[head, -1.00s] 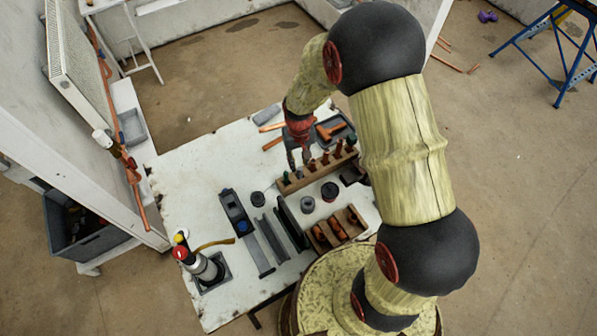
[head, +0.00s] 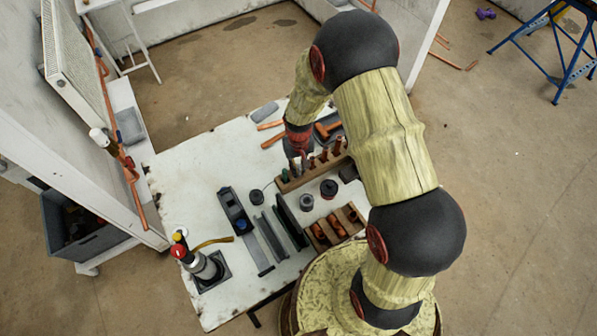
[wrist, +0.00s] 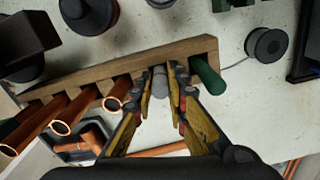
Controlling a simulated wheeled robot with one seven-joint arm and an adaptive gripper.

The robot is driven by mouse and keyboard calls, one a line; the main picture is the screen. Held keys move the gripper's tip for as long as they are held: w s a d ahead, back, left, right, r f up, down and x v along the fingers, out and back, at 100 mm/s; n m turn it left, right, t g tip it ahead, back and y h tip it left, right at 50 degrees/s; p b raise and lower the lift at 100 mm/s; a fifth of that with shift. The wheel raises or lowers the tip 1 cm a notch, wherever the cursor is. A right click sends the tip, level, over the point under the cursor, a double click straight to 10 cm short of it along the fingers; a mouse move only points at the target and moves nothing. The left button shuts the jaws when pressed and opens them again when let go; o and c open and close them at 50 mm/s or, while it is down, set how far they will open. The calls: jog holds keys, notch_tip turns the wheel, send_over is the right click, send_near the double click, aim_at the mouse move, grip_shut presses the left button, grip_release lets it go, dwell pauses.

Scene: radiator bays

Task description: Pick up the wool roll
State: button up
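A grey cylinder (wrist: 160,78), which I take to be the wool roll, stands in the wooden rack (wrist: 118,74) between a copper tube and a dark green cylinder (wrist: 207,76). My gripper (wrist: 161,88) is at the rack with one finger on each side of the grey cylinder. The fingers look open, with a narrow gap to it; contact is hard to tell. In the head view my gripper (head: 298,162) is over the left end of the rack (head: 312,173), and the grey cylinder is too small to make out there.
Several copper tubes (wrist: 83,109) stand in the rack close to the fingers. A black reel with wire (wrist: 268,45) lies nearby. On the white bench (head: 185,180) are a plane-like tool (head: 236,212), a torch (head: 200,262) and a wooden tray (head: 337,225). The bench's left part is mostly clear.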

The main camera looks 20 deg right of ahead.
grip_shut()
